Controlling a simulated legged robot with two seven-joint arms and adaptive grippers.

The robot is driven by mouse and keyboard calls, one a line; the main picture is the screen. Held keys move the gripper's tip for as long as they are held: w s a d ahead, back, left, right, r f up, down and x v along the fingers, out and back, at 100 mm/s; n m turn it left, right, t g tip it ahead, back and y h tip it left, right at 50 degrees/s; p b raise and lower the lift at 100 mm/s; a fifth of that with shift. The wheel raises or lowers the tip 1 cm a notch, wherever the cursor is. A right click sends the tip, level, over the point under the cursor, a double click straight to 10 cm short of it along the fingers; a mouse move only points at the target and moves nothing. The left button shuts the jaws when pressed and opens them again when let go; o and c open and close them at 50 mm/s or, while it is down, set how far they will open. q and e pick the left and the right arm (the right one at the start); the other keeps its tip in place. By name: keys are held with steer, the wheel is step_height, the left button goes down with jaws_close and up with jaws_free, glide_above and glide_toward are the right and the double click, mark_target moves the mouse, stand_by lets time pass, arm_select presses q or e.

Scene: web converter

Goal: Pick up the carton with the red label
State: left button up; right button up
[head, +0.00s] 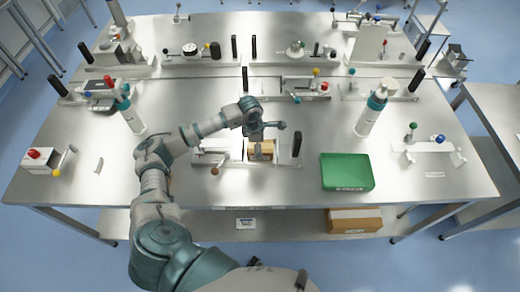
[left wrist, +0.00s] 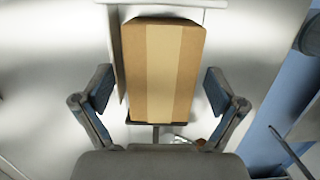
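A small brown carton (head: 268,147) with a lighter tan strip sits on a grey fixture near the front middle of the steel table. It also shows in the left wrist view (left wrist: 187,75), where no red label is visible on the face toward the camera. My left gripper (head: 260,152) is over the carton and partly hides it in the head view. In the left wrist view the left gripper (left wrist: 158,90) is open, with one finger on each side of the carton's near end and gaps beside it. My right gripper is not in view.
A green bin (head: 346,172) stands right of the fixture, and a dark upright post (head: 297,144) is close to the carton's right. White-and-teal bottles (head: 370,112) stand further out. A larger carton (head: 354,220) lies on the lower shelf. The front-left tabletop is mostly clear.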

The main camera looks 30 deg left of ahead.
arm_select(q)
steer(key=c, duration=1.1)
steer(key=shift+o, duration=0.2)
steer(key=shift+r, duration=0.1)
